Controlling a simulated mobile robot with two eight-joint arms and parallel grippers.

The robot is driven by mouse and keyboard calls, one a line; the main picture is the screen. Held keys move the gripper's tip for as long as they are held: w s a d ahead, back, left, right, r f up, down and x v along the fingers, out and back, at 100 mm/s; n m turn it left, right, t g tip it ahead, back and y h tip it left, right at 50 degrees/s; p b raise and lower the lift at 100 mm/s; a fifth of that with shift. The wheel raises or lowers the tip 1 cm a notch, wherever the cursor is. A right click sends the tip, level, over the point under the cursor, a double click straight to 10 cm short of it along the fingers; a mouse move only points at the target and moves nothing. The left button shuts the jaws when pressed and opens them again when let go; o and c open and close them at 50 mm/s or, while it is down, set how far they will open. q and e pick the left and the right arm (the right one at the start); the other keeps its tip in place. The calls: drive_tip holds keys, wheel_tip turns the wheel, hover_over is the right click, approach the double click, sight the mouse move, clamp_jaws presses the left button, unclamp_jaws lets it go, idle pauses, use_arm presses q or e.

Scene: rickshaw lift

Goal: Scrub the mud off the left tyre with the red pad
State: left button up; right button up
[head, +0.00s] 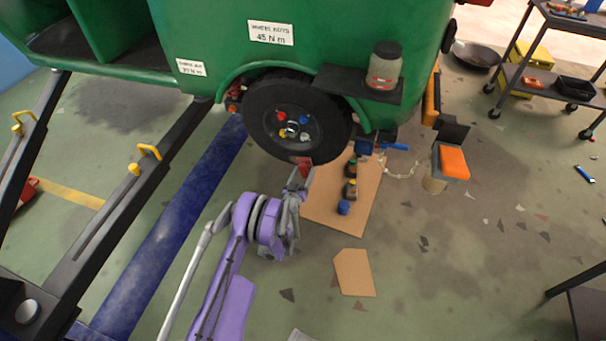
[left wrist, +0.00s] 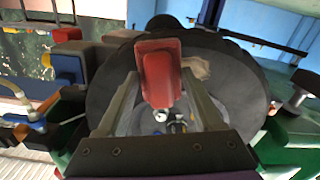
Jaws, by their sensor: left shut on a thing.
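The left tyre (head: 332,122) is a black wheel under the green rickshaw body, with coloured nuts on its hub. It fills the middle of the left wrist view (left wrist: 238,85). My left gripper (head: 300,177) is shut on the red pad (head: 305,161), at the tyre's lower edge. In the left wrist view the red pad (left wrist: 160,75) stands between the two fingers, in front of the tyre. A tan-brown mud patch (left wrist: 197,67) shows on the tyre just right of the pad. I cannot tell whether the pad touches the tyre. My right gripper is not in view.
A cardboard sheet (head: 322,213) with small bottles (head: 350,188) lies below the tyre. A dark shelf with a jar (head: 384,66) juts out right of the wheel. A blue beam (head: 160,245) and dark ramp rails lie left. A tool cart (head: 550,80) stands at far right.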

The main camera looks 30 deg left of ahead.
use_arm(q)
drive_tip(key=shift+w+a, duration=0.15)
drive_tip(key=shift+w, duration=0.35)
drive_tip(key=shift+a, duration=0.1)
drive_tip(key=shift+s+a+f+b, duration=0.1)
drive_tip(key=shift+s+a+b, duration=0.15)
drive_tip(key=shift+a, duration=0.35)
drive_tip(key=shift+s+a+r+b, duration=0.1)
drive_tip(key=shift+a+b, duration=0.1)
drive_tip(key=shift+a, duration=0.35)
drive_tip(key=shift+s+a+f+b, duration=0.1)
drive_tip(key=shift+s+a+b, duration=0.15)
drive_tip(key=shift+a, duration=0.35)
drive_tip(key=shift+s+a+f+b, duration=0.15)
drive_tip(key=shift+a+b, duration=0.45)
drive_tip(key=shift+a, duration=1.1)
drive_tip(key=shift+s+b, duration=0.15)
drive_tip(key=shift+b, duration=0.2)
drive_tip(key=shift+w+d+r+b, duration=0.1)
drive_tip(key=shift+w+d+b, duration=0.15)
drive_tip(key=shift+d, duration=0.7)
drive_tip(key=shift+w+d+r+b, duration=0.15)
drive_tip(key=shift+w+d, duration=0.2)
drive_tip(key=shift+d, duration=0.6)
drive_tip(key=shift+w+d+b, duration=0.2)
drive_tip(key=shift+d+b, duration=0.15)
drive_tip(key=shift+d, duration=0.55)
drive_tip(key=shift+w+d+b, duration=0.2)
drive_tip(key=shift+d+b, duration=0.1)
drive_tip(key=shift+d, duration=0.6)
